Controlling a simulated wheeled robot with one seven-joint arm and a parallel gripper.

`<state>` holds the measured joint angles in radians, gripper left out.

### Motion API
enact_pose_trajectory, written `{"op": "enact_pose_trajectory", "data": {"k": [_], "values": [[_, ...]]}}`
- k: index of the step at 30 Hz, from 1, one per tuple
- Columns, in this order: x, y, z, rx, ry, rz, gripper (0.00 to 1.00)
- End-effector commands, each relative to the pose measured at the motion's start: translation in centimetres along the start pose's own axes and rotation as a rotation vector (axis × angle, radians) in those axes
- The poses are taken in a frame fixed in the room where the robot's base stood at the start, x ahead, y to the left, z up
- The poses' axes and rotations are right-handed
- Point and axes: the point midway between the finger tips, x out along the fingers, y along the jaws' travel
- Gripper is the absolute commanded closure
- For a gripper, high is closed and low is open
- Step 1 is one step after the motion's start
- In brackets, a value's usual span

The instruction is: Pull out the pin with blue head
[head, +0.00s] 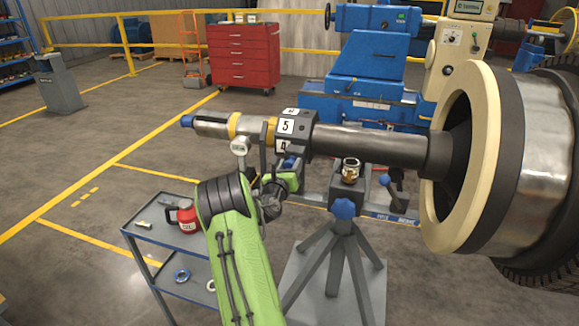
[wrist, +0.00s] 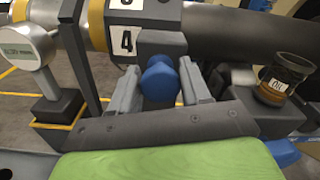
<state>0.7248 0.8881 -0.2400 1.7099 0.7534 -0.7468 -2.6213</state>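The pin's blue head (wrist: 160,82) sits in the wrist view just below the dark collar (wrist: 146,32) marked 4. In the head view, a bit of blue (head: 290,162) shows under the numbered collar, mostly hidden by my gripper (head: 288,172). My gripper (wrist: 160,88) is open in the wrist view, with one grey finger on each side of the blue head. The right finger looks very close to the head; I cannot tell whether it touches. The pin's shank is hidden.
A dial gauge (wrist: 22,48) stands left of my fingers. An oil jar (wrist: 284,80) stands to the right, also seen on the stand in the head view (head: 351,171). The shaft (head: 370,145) runs above my gripper. A cart (head: 165,235) stands left of my arm.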

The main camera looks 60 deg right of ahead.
Motion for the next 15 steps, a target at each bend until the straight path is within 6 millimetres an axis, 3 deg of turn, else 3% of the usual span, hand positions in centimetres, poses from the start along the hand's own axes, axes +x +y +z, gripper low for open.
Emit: {"op": "enact_pose_trajectory", "data": {"k": [1,9,15], "values": [[-0.01,0.00,0.02,0.000,0.000,0.000,0.61],[-0.03,0.01,0.02,0.000,0.000,0.000,1.00],[-0.72,0.22,-0.04,-0.001,0.000,0.003,1.00]]}}
